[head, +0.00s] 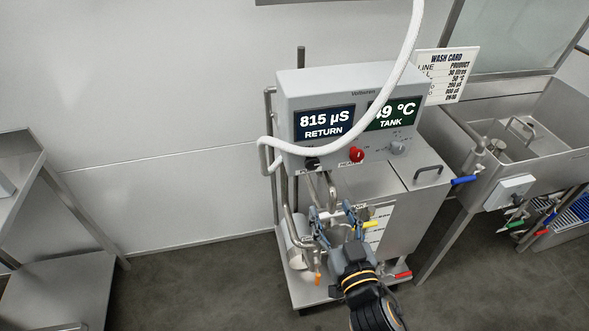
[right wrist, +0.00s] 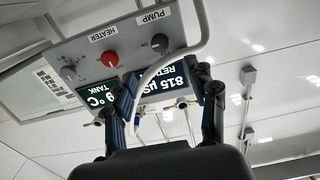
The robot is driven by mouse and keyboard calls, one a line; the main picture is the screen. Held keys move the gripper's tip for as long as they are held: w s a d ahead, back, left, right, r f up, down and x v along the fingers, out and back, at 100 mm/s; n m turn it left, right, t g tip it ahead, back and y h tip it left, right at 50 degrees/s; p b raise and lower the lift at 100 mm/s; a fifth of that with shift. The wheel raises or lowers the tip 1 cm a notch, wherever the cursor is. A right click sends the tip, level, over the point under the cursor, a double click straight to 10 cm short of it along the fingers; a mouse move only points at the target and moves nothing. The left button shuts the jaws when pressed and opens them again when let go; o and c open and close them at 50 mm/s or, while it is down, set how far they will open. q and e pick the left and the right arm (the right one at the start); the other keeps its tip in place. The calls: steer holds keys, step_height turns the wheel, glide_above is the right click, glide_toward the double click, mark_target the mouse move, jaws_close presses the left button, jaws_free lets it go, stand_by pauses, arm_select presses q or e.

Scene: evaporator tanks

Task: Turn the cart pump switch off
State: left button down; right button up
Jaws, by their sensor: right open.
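The cart's grey control box (head: 350,85) carries the pump switch (head: 311,163), a small black knob low on its left, partly behind the white hose. In the right wrist view the pump switch (right wrist: 160,43) shows under a PUMP label with ON printed beside it; I cannot tell its setting. My right gripper (head: 332,212) is open and empty, below the box and apart from the switch. In the right wrist view its two fingers (right wrist: 165,90) stand apart, with the hose and the RETURN display beyond them. My left gripper is not in view.
A red heater knob (head: 356,155) and a grey knob (head: 397,147) sit right of the pump switch. The white hose (head: 345,140) loops across the box front. Steel pipes (head: 290,225) rise below the box. A sink (head: 530,130) stands right; a steel shelf (head: 60,265) stands left.

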mark_target(313, 166)
steer(key=p+x, duration=0.2)
steer(key=x, duration=1.2)
steer(key=shift+s, duration=0.1)
steer(key=c, duration=1.1)
